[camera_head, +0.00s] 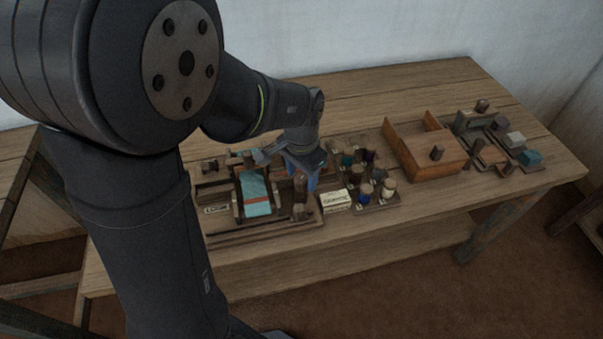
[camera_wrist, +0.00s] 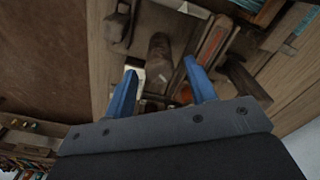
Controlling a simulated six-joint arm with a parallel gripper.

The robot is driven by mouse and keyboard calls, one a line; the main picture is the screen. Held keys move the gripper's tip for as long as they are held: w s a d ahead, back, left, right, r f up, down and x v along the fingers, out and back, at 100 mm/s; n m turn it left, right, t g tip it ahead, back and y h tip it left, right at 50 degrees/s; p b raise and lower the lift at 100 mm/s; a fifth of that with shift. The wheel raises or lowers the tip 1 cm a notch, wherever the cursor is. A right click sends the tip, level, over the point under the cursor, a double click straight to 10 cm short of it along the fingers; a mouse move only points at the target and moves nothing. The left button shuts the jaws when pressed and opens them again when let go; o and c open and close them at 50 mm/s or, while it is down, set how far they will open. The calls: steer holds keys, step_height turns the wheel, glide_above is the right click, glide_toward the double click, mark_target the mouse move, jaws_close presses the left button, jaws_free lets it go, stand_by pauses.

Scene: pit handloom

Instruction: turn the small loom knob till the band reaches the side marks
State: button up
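The small loom (camera_head: 222,225) stands on the left part of the bench, with a teal band (camera_head: 257,190) that has a red-orange stripe across it. The side marks are too small to make out. A dark wooden knob-like piece (camera_head: 299,211) stands at the loom's right side. My gripper (camera_head: 303,178) points down over the loom's right side, beside the band. In the wrist view its two blue fingers (camera_wrist: 160,66) are apart, and a brown rounded wooden piece (camera_wrist: 159,50) shows between and beyond the tips. I cannot tell whether they touch it.
A small white labelled box (camera_head: 336,201) and a rack of spools (camera_head: 377,199) stand just right of the loom. Further right are an open wooden box (camera_head: 430,152) and a tray with coloured blocks (camera_head: 512,148). The front bench strip is clear.

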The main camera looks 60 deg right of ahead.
mark_target(301, 179)
step_height(301, 179, up, 17)
steer(key=shift+r, duration=0.2)
stand_by(0.5)
stand_by(0.5)
step_height(301, 179, down, 18)
steer(key=shift+r, duration=0.25)
stand_by(0.5)
